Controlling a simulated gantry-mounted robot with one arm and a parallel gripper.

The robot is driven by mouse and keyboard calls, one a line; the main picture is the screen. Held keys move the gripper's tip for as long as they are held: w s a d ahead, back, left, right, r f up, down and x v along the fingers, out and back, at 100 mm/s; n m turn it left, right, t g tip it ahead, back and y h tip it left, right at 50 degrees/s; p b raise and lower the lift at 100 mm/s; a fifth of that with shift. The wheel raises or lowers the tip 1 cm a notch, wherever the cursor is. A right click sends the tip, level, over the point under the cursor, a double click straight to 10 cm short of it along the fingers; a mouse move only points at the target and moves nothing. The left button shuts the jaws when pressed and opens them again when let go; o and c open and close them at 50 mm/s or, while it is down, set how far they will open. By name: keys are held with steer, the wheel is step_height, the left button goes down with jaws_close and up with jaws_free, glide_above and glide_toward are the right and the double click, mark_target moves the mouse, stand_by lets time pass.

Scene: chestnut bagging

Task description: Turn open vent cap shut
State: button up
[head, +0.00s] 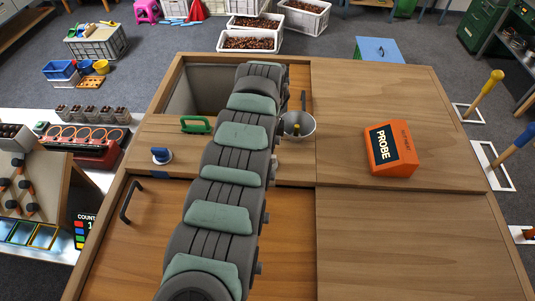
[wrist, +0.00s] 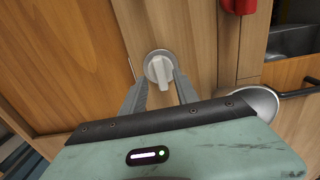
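In the wrist view, a round pale grey cap (wrist: 159,67) with a raised grip bar sits on a wooden panel; I take it to be the vent cap. The bar runs nearly up and down in that picture. My gripper (wrist: 161,80) has its two grey fingers apart, one on each side of the bar, with gaps that look visible. I cannot tell how near the tips are in depth. In the head view, my arm hides the gripper and this cap.
A metal bowl (head: 298,125) stands right of my arm. A blue knob (head: 161,155), a green handle (head: 196,125) and an orange probe box (head: 391,148) are on the wooden bench (head: 400,245). A red object (wrist: 238,5) and a black handle (wrist: 300,92) show in the wrist view.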

step_height(320, 180, up, 8)
steer(key=shift+b, duration=0.45)
